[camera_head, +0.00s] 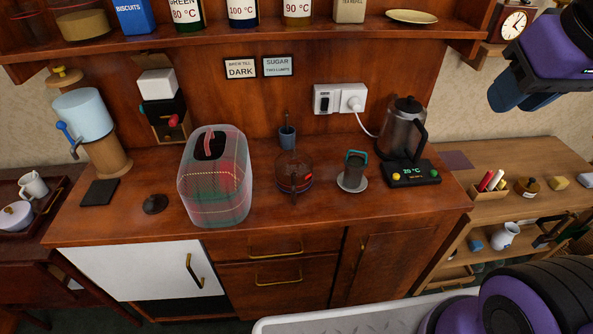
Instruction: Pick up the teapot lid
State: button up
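A small dark round piece with a raised middle (155,204), which looks like the teapot lid, lies on the wooden counter near its front left. A glass teapot (294,174) with reddish-brown contents stands at the middle of the counter; I cannot tell whether its top is covered. My gripper (508,98) hangs at the upper right, high and far to the right of the lid, with dark blue finger parts pointing down. Its fingertips overlap in this view, so its opening is unclear. I see nothing held in it.
A tartan cosy (215,180) stands between lid and teapot. A dark square mat (99,193) and a light-blue dispenser (83,115) are left of the lid. An infuser cup (353,170) and a kettle (403,128) stand right. A shelf (250,36) overhangs the back.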

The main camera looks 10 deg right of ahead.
aim_at(156, 203)
jog(key=u, duration=1.3)
